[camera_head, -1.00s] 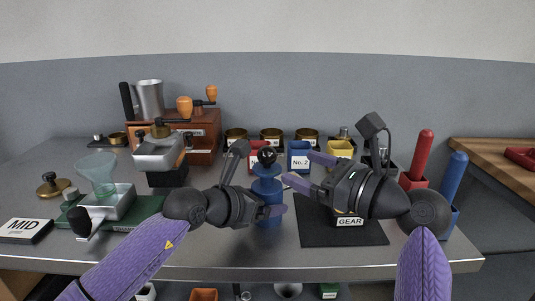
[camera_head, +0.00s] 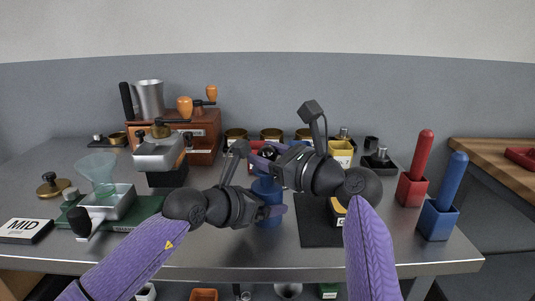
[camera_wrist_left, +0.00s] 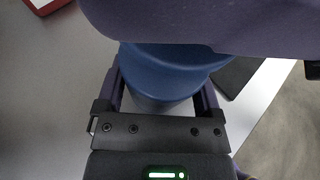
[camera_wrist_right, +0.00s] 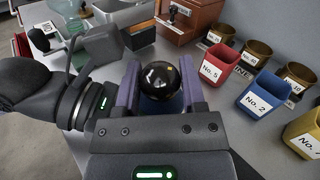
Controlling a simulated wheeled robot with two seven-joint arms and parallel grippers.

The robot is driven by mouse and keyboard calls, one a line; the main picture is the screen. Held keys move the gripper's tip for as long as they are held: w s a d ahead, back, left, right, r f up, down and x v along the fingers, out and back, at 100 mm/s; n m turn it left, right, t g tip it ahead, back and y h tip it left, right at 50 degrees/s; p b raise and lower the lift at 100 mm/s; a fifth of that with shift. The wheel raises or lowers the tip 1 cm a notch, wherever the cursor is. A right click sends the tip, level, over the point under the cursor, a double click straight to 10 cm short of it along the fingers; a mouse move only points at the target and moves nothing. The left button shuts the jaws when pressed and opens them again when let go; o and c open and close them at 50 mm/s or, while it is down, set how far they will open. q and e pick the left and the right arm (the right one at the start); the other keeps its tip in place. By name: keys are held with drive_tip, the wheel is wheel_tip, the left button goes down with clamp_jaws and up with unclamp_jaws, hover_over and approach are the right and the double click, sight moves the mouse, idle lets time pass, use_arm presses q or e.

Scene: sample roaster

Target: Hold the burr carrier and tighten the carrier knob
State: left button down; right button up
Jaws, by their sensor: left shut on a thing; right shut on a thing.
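The burr carrier (camera_head: 267,188) is a blue stepped cylinder standing upright near the front middle of the table; its blue body also fills the gap between the fingers in the left wrist view (camera_wrist_left: 165,80). My left gripper (camera_head: 273,210) is shut on its lower body from the left. The carrier knob (camera_wrist_right: 160,80) is a glossy black ball on top of the carrier. My right gripper (camera_wrist_right: 163,84) is shut on the knob, one finger on each side. In the head view the right gripper (camera_head: 264,155) partly covers the knob and the carrier top.
A black mat (camera_head: 318,234) lies right of the carrier, with a box on it mostly hidden by my right arm. Red (camera_head: 411,190) and blue (camera_head: 437,220) holders stand at the right. Labelled cups (camera_wrist_right: 263,97) stand behind. A green-based device (camera_head: 140,213) is at the left.

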clamp_jaws()
drive_tip(key=shift+m+t+h, duration=0.3)
drive_tip(key=shift+t, duration=0.1)
drive_tip(key=m+t+h, duration=0.3)
drive_tip(key=h, duration=0.1)
drive_tip(key=shift+a, duration=0.1)
drive_tip(key=shift+f+m+t+h, duration=0.1)
drive_tip(key=shift+m+t+h, duration=0.4)
drive_tip(key=shift+m+h, duration=0.65)
drive_tip(key=shift+m+t+h, duration=0.5)
drive_tip(key=shift+m+h, duration=0.25)
drive_tip(key=shift+h, duration=0.7)
drive_tip(key=o, duration=0.9)
unclamp_jaws()
drive_tip(key=shift+o, duration=0.2)
